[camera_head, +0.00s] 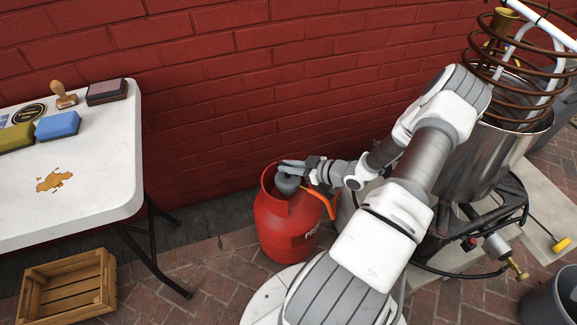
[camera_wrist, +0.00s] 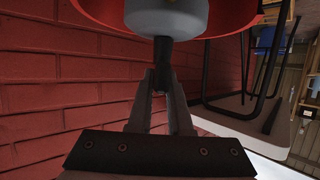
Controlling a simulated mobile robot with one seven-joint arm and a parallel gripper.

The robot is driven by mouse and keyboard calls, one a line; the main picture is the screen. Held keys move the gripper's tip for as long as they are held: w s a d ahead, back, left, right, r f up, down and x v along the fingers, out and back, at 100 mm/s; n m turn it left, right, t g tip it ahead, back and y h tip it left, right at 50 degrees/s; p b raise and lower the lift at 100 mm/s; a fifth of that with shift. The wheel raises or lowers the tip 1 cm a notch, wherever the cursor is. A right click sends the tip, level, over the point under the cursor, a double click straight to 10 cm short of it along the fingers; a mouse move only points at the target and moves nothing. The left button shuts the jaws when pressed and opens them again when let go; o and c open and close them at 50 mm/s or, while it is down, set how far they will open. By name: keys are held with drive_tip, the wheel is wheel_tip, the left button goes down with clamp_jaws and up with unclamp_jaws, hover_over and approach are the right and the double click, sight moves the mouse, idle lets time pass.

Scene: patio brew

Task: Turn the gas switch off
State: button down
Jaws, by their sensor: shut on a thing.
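The red gas bottle (camera_head: 283,232) stands on the brick paving below the wall. A grey regulator (camera_head: 287,185) sits inside its top collar, with an orange hose (camera_head: 322,200) leading off to the right. In the wrist view the grey regulator (camera_wrist: 165,17) shows at the top, with the dark gas switch (camera_wrist: 163,48) sticking out of it. My gripper (camera_wrist: 163,75) is shut on the gas switch, its fingertips at the end of the switch. In the head view my gripper (camera_head: 290,168) reaches over the collar from the right and partly hides the regulator; the switch is not clear there.
A white table (camera_head: 85,180) with a blue sponge (camera_head: 58,126), a stamp (camera_head: 63,94) and an ink pad (camera_head: 107,92) stands left. A wooden crate (camera_head: 68,290) lies below it. A steel pot (camera_head: 478,150) with a copper coil stands right. The red brick wall (camera_head: 220,90) is close behind.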

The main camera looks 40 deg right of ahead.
drive_tip(key=shift+h, duration=0.3)
drive_tip(key=m+t+h, duration=0.1)
drive_tip(key=m+h, duration=0.3)
drive_tip(key=h, duration=0.1)
drive_tip(key=shift+a+m+p, duration=0.15)
drive_tip(key=shift+m+p, duration=0.15)
drive_tip(key=shift+m, duration=0.1)
drive_tip(key=m+h, duration=0.4)
drive_tip(key=shift+a+g+h+p, duration=0.1)
drive_tip(key=shift+g+h+p, duration=0.2)
drive_tip(key=shift+g+p, duration=0.1)
drive_tip(key=m+g+h+p, duration=0.1)
drive_tip(key=m+h, duration=0.1)
drive_tip(key=m+g+h+p, duration=0.1)
drive_tip(key=m+g+h, duration=0.1)
drive_tip(key=m+h, duration=0.1)
drive_tip(key=shift+w+r, duration=0.1)
drive_tip(key=shift+r, duration=0.1)
drive_tip(key=shift+m+g+h+p, duration=1.2)
drive_tip(key=shift+m+g, duration=0.3)
drive_tip(key=shift+m, duration=0.2)
drive_tip(key=shift+f+m, duration=0.1)
drive_tip(key=shift+m, duration=0.2)
drive_tip(key=c, duration=0.8)
unclamp_jaws()
drive_tip(key=shift+c, duration=0.2)
